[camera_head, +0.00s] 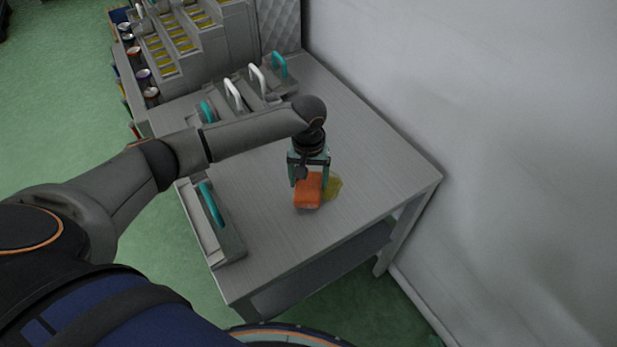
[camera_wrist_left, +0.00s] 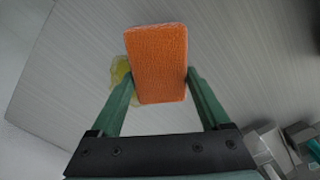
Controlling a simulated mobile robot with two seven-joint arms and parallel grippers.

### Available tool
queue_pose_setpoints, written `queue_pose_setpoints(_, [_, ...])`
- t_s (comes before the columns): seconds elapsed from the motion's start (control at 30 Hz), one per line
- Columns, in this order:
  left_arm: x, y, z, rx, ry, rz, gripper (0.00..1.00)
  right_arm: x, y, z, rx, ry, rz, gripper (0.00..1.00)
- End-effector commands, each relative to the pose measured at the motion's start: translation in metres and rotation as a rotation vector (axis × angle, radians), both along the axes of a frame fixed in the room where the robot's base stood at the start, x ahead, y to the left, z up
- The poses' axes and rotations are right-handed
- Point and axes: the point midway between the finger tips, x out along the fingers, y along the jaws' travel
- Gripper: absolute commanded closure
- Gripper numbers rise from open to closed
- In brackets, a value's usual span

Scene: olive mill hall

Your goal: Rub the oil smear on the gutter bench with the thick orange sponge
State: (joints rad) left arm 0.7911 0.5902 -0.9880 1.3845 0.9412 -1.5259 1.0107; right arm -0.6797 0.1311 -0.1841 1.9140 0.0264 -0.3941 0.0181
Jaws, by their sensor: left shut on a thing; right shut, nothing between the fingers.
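The thick orange sponge (camera_head: 308,191) is held in my left gripper (camera_head: 309,181), at or just above the top of the grey gutter bench (camera_head: 375,170). The sponge also shows between the green fingers in the left wrist view (camera_wrist_left: 159,62). The yellow-green oil smear (camera_head: 334,187) lies on the bench just to the right of the sponge, which hides part of it. In the left wrist view the smear (camera_wrist_left: 119,72) shows at the sponge's left edge. I cannot tell whether the sponge touches the bench. My right gripper is in neither view.
A grey tool with a teal handle (camera_head: 212,204) lies along the bench's left edge. Several more handled tools (camera_head: 233,93) stand at the back. A stepped rack with yellow samples (camera_head: 175,42) is beyond them. A white wall (camera_head: 480,120) borders the right side.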

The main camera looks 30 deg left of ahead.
Motion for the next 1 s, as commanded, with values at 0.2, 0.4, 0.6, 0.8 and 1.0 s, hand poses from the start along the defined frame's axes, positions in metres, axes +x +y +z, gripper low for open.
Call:
queue_pose_setpoints(0.2, [0.0, 0.0, -0.005, 0.0, 0.001, 0.0, 0.65, 0.0, 0.0, -0.001, 0.0, -0.001, 0.0, 1.0])
queue_pose_setpoints(0.4, [0.0, 0.0, -0.009, 0.0, 0.001, 0.0, 0.65, 0.001, 0.0, -0.002, 0.0, -0.001, 0.0, 1.0])
queue_pose_setpoints(0.6, [0.0, 0.0, -0.013, 0.001, 0.001, 0.0, 0.65, 0.001, 0.0, -0.003, 0.0, -0.002, 0.0, 1.0])
queue_pose_setpoints(0.8, [0.0, 0.0, -0.015, 0.0, 0.0, 0.0, 0.65, 0.001, 0.0, -0.003, 0.0, -0.002, 0.0, 1.0])
queue_pose_setpoints(1.0, [0.013, -0.008, -0.014, -0.001, -0.001, 0.001, 0.65, 0.001, 0.0, -0.005, 0.0, -0.002, 0.0, 1.0])
